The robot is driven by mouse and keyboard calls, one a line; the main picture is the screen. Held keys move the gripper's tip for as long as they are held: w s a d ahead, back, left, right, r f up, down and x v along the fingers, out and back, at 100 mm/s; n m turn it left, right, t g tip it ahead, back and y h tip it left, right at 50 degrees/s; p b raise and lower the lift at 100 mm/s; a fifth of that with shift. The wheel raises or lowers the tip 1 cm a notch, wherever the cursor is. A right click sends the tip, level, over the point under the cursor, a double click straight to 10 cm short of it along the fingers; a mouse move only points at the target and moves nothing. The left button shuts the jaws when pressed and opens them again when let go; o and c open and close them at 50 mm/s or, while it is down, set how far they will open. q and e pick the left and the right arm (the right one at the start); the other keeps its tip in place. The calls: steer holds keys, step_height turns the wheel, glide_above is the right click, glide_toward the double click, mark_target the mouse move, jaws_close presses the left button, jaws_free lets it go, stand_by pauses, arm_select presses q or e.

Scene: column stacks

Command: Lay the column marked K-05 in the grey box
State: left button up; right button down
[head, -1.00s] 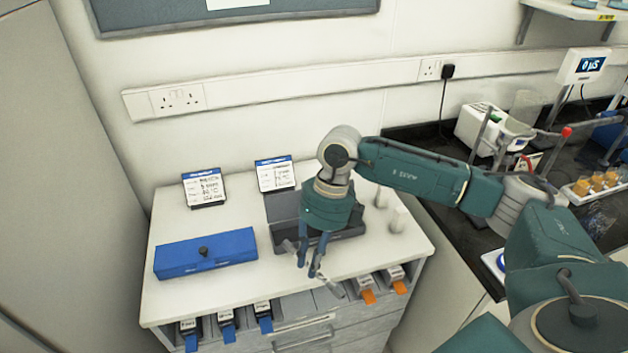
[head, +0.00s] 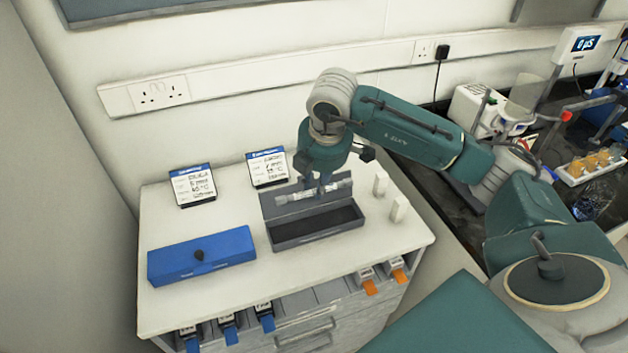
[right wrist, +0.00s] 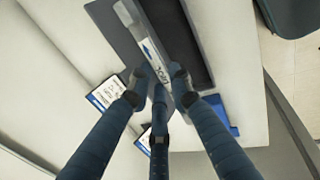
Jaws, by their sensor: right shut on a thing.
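The grey box (head: 318,237) stands open on the white cabinet top, with its lid raised at the back and a dark, empty-looking interior. My right gripper (head: 318,188) is shut on a slim silver-white column (head: 296,195), held roughly level above the back of the box, in front of the lid. In the right wrist view the column (right wrist: 128,14) runs between the fingers, beside the box's dark interior (right wrist: 172,22). Its label shows there, but I cannot read the mark surely. My left gripper is not in view.
A closed blue box (head: 202,256) lies to the left. Two label cards (head: 193,185) (head: 267,167) stand behind, and two small white blocks (head: 380,183) (head: 399,209) to the right. A front rack (head: 290,318) holds blue-tabbed and orange-tabbed columns, with empty slots between.

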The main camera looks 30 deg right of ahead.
steer(key=shift+s+f+b, duration=0.1)
steer(key=shift+f+b, duration=0.4)
steer(key=shift+f, duration=0.4)
steer(key=b, duration=0.2)
glide_above(315, 223)
steer(key=s, duration=0.1)
steer(key=shift+f, duration=2.3)
step_height(315, 223, down, 4)
steer(key=b, duration=0.4)
steer(key=shift+a+f, duration=0.1)
steer(key=shift+f, duration=0.05)
steer(key=shift+f+b, duration=0.55)
steer(key=shift+b, duration=0.3)
steer(key=c, duration=1.5)
jaws_free()
steer(key=shift+r, duration=0.1)
steer(key=v, duration=1.2)
